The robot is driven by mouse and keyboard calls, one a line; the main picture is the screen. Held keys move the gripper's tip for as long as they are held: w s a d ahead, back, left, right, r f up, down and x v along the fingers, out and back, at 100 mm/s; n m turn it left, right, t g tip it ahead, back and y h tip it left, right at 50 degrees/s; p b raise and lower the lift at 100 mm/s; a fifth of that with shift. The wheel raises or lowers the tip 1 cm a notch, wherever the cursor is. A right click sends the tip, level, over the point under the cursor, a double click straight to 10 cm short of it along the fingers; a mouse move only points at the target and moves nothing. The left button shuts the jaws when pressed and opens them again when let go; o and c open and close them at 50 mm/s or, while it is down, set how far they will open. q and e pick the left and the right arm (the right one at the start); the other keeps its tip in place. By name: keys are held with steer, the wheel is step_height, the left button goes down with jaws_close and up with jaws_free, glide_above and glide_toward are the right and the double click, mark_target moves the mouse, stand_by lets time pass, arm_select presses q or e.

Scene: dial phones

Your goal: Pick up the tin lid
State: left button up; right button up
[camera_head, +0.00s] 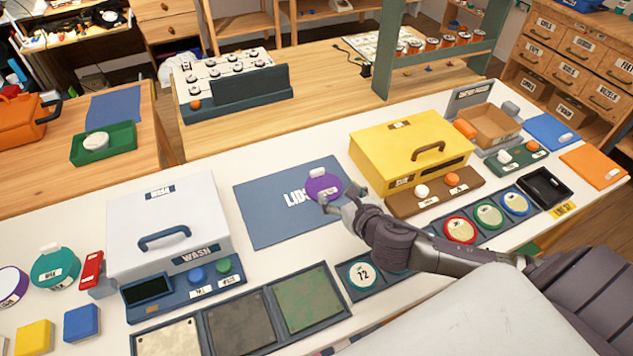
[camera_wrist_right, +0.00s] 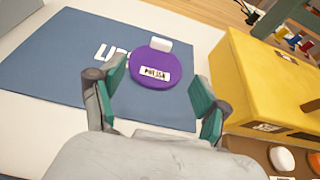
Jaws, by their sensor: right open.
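A purple round lid (camera_head: 323,187) with a white knob and a white label lies on the blue mat marked LIDS (camera_head: 265,215). The purple lid also shows in the right wrist view (camera_wrist_right: 151,73), near the edge of the mat (camera_wrist_right: 62,60). My right gripper (camera_head: 337,203) is open at the near side of this lid. In the right wrist view its two teal-padded fingers (camera_wrist_right: 158,84) are apart, one on each side of the lid's near part. I cannot tell whether they touch it. My left gripper is out of view.
A yellow box (camera_head: 400,150) stands close to the right of the lid, beside my right gripper. A white WASH box (camera_head: 165,225) stands left of the mat. A teal lid (camera_head: 55,268) lies at far left. Round-topped jars (camera_head: 460,229) stand right of my forearm.

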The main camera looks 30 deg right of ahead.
mark_target(318, 174)
steer(key=shift+x, duration=1.1)
steer(key=x, duration=0.3)
steer(key=shift+w, duration=0.25)
steer(key=x, duration=0.2)
steer(key=shift+w+f+p, duration=0.1)
steer(key=shift+w+p, duration=0.25)
steer(key=shift+w, duration=0.05)
steer(key=x, duration=0.3)
steer(key=shift+w+f, duration=0.35)
steer(key=shift+w, duration=0.15)
steer(key=shift+s+d, duration=0.1)
steer(key=shift+c, duration=0.5)
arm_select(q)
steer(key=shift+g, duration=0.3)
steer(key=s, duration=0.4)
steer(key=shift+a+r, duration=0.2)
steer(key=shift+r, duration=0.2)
arm_select(e)
steer(key=c, duration=1.2)
